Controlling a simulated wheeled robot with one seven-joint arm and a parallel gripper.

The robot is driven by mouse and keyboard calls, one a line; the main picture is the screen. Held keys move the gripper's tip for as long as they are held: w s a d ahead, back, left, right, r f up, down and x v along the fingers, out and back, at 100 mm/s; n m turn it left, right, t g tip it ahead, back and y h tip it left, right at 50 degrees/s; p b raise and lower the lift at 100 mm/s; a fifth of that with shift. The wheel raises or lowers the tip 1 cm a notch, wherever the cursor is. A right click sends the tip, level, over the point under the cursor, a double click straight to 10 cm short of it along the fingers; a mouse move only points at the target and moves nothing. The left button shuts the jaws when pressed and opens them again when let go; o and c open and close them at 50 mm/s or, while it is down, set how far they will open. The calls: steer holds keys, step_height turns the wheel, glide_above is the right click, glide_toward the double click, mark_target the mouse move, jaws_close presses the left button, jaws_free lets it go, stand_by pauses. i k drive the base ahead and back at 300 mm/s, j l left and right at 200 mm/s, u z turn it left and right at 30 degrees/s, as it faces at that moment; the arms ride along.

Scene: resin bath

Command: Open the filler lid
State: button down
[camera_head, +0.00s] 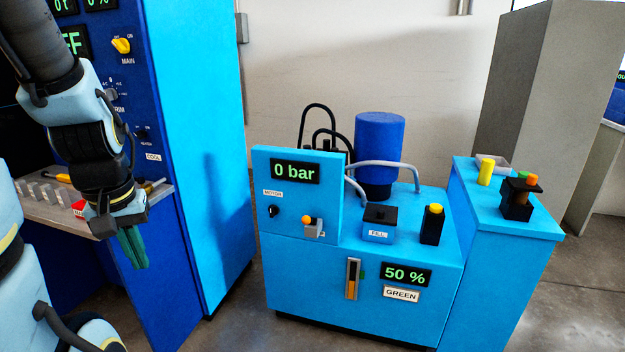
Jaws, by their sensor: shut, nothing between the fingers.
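The filler (378,232) is a small light-blue box marked FILL on top of the blue machine. Its dark lid (380,214) lies flat over it, with a black knob on top, and looks closed. My gripper (135,262) hangs at the left, pointing down, with its dark green fingers together and nothing between them. It is well apart from the filler, in front of the tall blue cabinet.
The blue machine (330,275) carries a 0 bar display, a 50 % display and a GREEN label. Beside the filler stand a black block with a yellow top (432,224), grey hoses and a dark blue cylinder (379,145). The tall cabinet (205,120) and its shelf (50,205) stand at left.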

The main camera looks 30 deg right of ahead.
mark_target(381, 210)
steer(key=i+l, duration=0.1)
steer(key=l, duration=0.25)
steer(key=i+l, duration=0.15)
steer(key=l, duration=0.25)
steer(key=i+l, duration=0.1)
steer(key=l, duration=0.25)
steer(key=i+l, duration=0.15)
steer(key=l, duration=0.25)
steer(key=i+l, duration=0.1)
steer(key=l, duration=0.25)
steer(key=i+l, duration=0.15)
steer(key=l, duration=0.25)
